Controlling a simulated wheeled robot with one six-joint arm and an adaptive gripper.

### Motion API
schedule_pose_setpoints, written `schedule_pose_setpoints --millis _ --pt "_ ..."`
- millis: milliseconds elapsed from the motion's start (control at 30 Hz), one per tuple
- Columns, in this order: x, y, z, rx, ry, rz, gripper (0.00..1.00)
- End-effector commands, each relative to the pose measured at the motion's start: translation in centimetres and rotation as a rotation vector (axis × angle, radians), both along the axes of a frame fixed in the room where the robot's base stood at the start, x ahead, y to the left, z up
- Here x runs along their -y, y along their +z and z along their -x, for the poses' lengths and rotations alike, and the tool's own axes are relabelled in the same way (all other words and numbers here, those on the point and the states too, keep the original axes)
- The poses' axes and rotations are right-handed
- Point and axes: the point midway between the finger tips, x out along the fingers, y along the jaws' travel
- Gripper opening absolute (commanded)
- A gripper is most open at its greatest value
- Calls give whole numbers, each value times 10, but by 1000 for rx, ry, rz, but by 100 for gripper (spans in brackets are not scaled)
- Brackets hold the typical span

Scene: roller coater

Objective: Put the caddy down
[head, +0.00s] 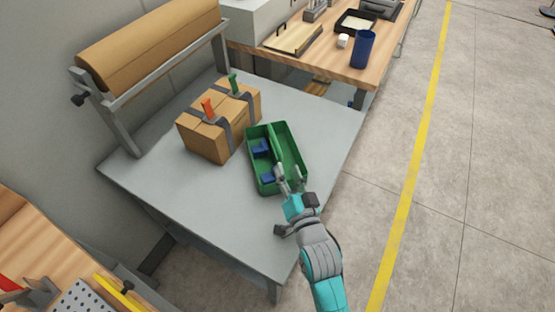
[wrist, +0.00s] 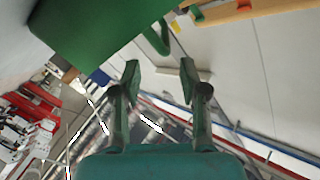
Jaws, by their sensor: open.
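The green caddy (head: 249,157) appears to rest on the grey table (head: 190,205), just right of the cardboard box. It has a lengthwise divider and blue items (head: 261,147) in its left compartment. My gripper (head: 288,181) is at the caddy's near end, partly covering that corner. In the wrist view the gripper (wrist: 160,82) is open with nothing between its fingers. The caddy's green side (wrist: 90,30) fills the upper left there, with a curved green part close beyond the fingertips. Whether a finger touches the caddy is unclear.
The cardboard box (head: 205,143) with grey straps and orange and green clamps stands left of the caddy. A brown paper roll (head: 150,40) is on a rack behind it. A wooden bench (head: 330,62) with a blue cup (head: 363,50) stands beyond. The table's right side is clear.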

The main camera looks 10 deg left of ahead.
Motion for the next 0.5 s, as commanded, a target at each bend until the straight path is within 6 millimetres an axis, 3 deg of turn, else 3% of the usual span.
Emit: schedule_pose_setpoints --millis 200,500 --pt "-14 1 -29 0 1 -1 43" --pt "-23 2 -46 0 1 0 43"
